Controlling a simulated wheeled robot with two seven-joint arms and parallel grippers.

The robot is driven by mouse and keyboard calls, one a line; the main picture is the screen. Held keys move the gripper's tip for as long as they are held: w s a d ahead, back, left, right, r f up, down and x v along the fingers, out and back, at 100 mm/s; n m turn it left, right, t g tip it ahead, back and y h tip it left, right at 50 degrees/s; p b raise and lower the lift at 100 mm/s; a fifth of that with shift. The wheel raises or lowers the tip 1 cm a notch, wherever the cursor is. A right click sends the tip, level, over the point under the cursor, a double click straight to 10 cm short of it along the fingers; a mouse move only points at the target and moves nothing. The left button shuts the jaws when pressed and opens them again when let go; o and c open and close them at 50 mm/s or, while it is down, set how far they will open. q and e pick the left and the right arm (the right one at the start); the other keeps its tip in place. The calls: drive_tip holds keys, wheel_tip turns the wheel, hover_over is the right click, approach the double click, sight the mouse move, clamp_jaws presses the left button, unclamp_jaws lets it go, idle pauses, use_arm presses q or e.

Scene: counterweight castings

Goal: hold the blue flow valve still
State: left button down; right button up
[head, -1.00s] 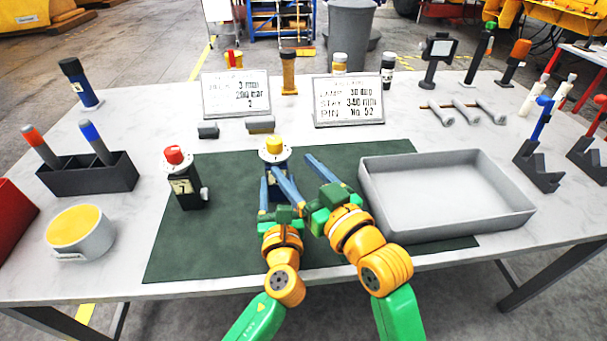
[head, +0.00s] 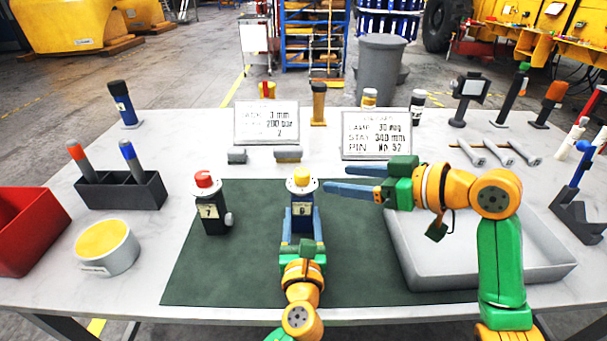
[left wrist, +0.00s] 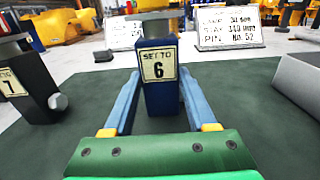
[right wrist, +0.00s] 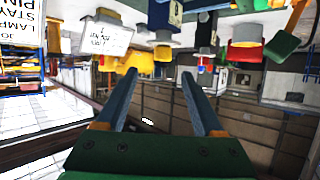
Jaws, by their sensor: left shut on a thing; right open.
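The blue flow valve (head: 302,215) stands upright on the green mat, with a white flange, a yellow knob (head: 301,176) and a plate reading 6. In the left wrist view its blue body (left wrist: 158,100) shows a plate reading "SET TO 6"; its knob is out of that view. My left gripper (head: 302,232) is shut on the valve's body from the front, one blue finger on each side. My right gripper (head: 337,180) is open and empty, pointing left, just right of the knob and apart from it. The valve (right wrist: 158,14) appears upside down in the right wrist view.
A dark valve with a red knob (head: 209,205), plate 7, stands left. A grey tray (head: 410,262) lies right, under my right arm. Two sign cards (head: 267,124) stand behind. A pen holder (head: 120,190), a yellow-topped pot (head: 106,248) and a red bin (head: 25,230) are left.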

sight(304, 173)
drive_tip(key=shift+g, duration=0.3)
drive_tip(key=x, duration=0.7)
drive_tip(key=r+x, duration=0.1)
drive_tip(key=x, duration=0.3)
drive_tip(key=shift+a, duration=0.2)
drive_tip(key=shift+w, duration=0.1)
clamp_jaws()
